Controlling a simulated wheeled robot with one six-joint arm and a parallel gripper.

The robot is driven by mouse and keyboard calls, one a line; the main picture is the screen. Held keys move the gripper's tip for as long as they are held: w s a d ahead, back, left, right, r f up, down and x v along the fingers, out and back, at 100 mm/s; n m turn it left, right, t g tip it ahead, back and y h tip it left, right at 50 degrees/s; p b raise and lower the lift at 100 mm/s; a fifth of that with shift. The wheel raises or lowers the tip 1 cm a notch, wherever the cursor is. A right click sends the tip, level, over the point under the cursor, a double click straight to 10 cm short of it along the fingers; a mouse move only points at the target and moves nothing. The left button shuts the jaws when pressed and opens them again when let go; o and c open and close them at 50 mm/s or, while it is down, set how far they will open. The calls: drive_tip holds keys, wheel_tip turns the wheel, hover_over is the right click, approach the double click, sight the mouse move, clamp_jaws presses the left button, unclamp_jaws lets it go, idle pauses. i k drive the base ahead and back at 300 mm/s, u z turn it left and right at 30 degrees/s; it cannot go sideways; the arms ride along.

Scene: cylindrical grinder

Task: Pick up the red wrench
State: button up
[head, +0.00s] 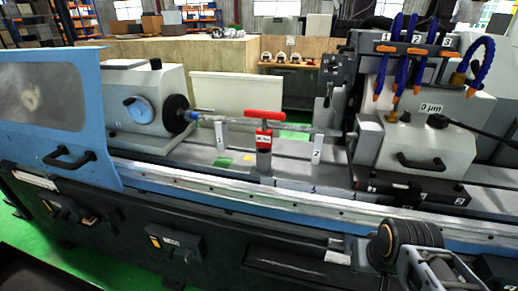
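A red T-shaped piece (264,116) stands upright at the middle of the grinder bed, its bar lying crosswise at the top. A red block with a small white label is below the bar, on a grey post. This is the only clear red tool-like thing on the machine; I cannot tell for sure that it is the red wrench. A thin shaft runs level just behind it. Part of my arm, a dark ringed joint and grey bracket, shows at the lower right, well apart from the red piece. My gripper's fingers are not visible.
The grinder's blue door (55,110) covers the left. The grey workhead (145,105) stands left of the red piece. The grinding head with blue hoses (412,50) stands on the right. A long metal rail (240,192) runs along the front. There is open space above the red piece.

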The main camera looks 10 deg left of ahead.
sight(264, 136)
drive_tip(key=z, duration=0.05)
drive_tip(key=k, duration=0.65)
drive_tip(key=u, duration=1.15)
drive_tip(key=i, duration=1.25)
drive_tip(key=z, duration=0.35)
